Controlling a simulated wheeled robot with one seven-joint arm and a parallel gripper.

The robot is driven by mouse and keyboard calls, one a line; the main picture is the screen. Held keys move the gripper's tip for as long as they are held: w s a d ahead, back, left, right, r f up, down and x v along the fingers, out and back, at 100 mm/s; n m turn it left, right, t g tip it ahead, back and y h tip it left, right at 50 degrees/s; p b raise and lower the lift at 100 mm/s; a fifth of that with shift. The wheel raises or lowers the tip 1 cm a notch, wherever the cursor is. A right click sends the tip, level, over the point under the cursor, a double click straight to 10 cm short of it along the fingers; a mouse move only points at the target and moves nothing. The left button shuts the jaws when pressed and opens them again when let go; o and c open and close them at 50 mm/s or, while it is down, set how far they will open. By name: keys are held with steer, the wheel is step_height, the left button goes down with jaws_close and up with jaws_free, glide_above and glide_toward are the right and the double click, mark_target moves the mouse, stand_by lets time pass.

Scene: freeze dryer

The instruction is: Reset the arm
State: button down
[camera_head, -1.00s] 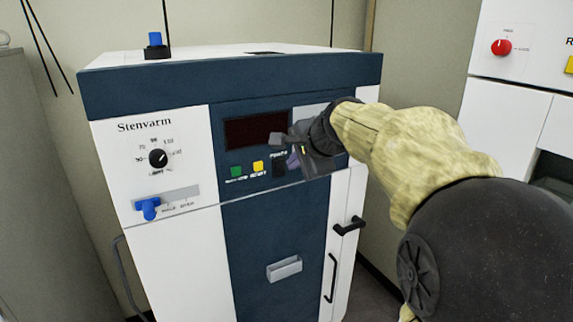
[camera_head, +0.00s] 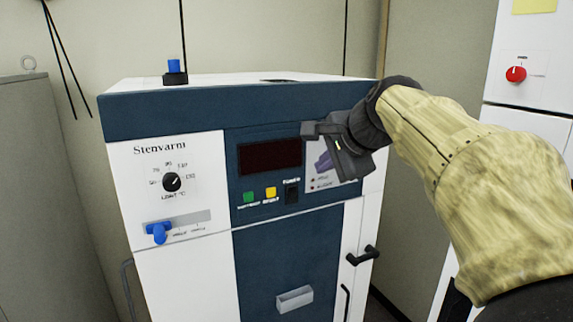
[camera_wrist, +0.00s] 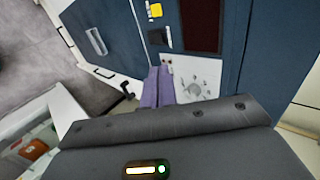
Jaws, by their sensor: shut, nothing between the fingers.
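My gripper (camera_head: 322,161) is in front of the right part of the freeze dryer's (camera_head: 180,270) control panel in the head view. Its purple fingers are together and empty. In the wrist view the shut fingers (camera_wrist: 159,85) point toward the white panel section with a dial (camera_wrist: 194,89). I cannot tell whether the fingertips touch the panel. My forearm reaches in from the right.
The panel has a dark display (camera_head: 270,157), a green button (camera_head: 249,197), a yellow button (camera_head: 271,193) and a black power switch (camera_head: 292,192). A blue lever (camera_head: 158,232) is at left. A white cabinet with a red knob (camera_head: 516,74) stands at right.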

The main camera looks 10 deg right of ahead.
step_height(320, 180, down, 20)
steer(key=s+a+n+g+h, duration=0.1)
steer(key=s+a+n+g, duration=0.1)
steer(key=s+n+g, duration=0.3)
steer(key=s+a+f+n+g, duration=0.1)
steer(key=s+f+n, duration=0.4)
steer(key=f, duration=0.4)
steer(key=s+a+f+n+g+h, duration=0.1)
steer(key=s+f+n, duration=0.4)
steer(key=f, duration=0.3)
steer(key=shift+s+f, duration=0.35)
steer(key=shift+s, duration=0.15)
steer(key=shift+a, duration=0.1)
